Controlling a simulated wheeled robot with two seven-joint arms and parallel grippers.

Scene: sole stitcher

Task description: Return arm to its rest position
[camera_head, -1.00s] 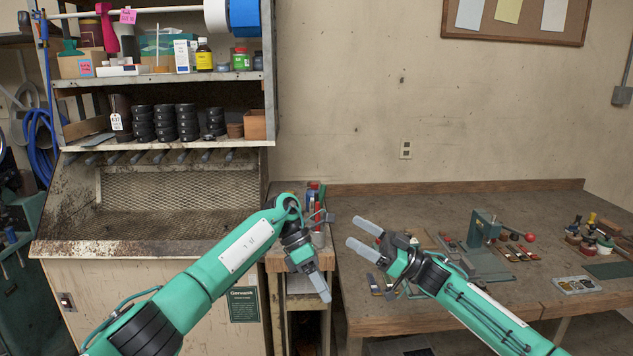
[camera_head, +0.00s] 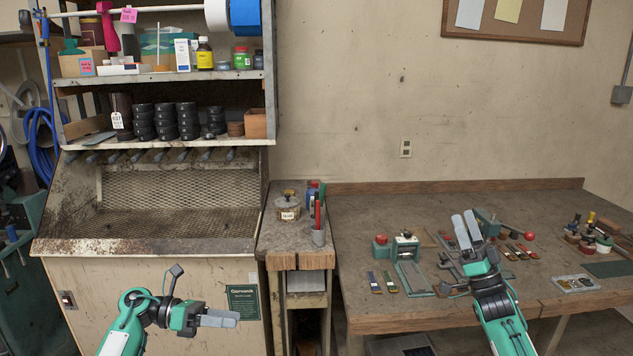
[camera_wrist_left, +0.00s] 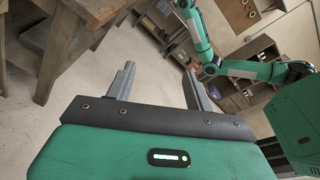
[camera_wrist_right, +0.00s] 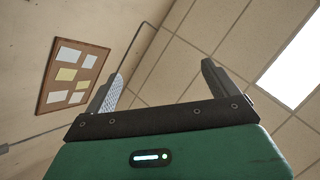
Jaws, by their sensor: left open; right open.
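My left gripper (camera_head: 220,318) is low at the left in the head view, in front of the cabinet's cream front panel, its fingers pointing right. In the left wrist view its two fingers (camera_wrist_left: 157,85) are apart with nothing between them. My right gripper (camera_head: 464,230) is over the workbench at the right in the head view, its fingers pointing up. In the right wrist view its fingers (camera_wrist_right: 160,85) are spread and empty against the wall and ceiling. Both grippers are open.
The workbench (camera_head: 375,215) holds a small green press (camera_head: 405,250), tools and bottles (camera_head: 590,232). The shelf (camera_head: 170,145) holds stacked black rolls (camera_head: 165,122).

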